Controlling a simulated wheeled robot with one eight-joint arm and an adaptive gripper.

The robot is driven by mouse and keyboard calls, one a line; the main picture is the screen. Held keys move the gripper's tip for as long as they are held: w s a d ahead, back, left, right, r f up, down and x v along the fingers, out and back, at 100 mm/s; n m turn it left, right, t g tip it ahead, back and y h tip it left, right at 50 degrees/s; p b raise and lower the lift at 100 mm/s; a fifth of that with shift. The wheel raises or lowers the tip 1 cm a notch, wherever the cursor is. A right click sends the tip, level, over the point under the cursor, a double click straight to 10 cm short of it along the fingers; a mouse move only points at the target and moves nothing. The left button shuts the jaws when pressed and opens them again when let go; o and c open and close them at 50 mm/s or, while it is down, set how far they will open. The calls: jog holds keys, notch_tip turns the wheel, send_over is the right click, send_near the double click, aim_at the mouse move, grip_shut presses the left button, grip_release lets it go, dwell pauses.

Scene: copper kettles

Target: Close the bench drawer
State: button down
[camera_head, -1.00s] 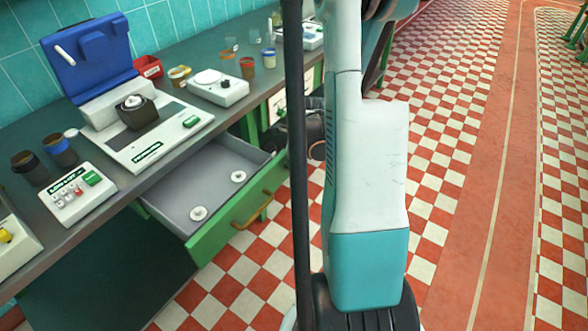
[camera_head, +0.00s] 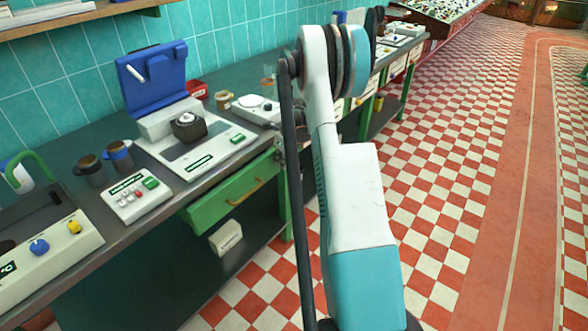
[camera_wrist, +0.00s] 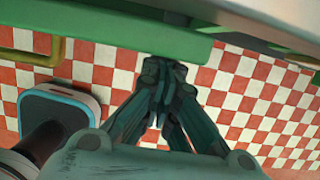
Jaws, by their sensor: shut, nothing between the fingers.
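The bench drawer (camera_head: 235,192) has a green front with a brass-coloured handle (camera_head: 246,192). In the head view its front sits under the bench edge and its inside is not visible; I cannot tell whether a small gap is left. In the wrist view the green drawer front (camera_wrist: 100,38) runs across the top, with the handle (camera_wrist: 32,56) at the left. My gripper (camera_wrist: 164,66) is shut and empty, its fingertips at the front's edge, right of the handle. Contact is not certain. In the head view my arm mostly hides the gripper.
The dark bench top (camera_head: 140,230) holds a scale with a blue lid (camera_head: 152,78), a keypad device (camera_head: 135,197) and two dark cups (camera_head: 90,170). A white box (camera_head: 226,237) is below the drawer. The checkered floor (camera_head: 440,200) to the right is clear.

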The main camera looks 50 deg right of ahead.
jog(key=shift+w+a, duration=0.1)
jog(key=shift+w, duration=1.55)
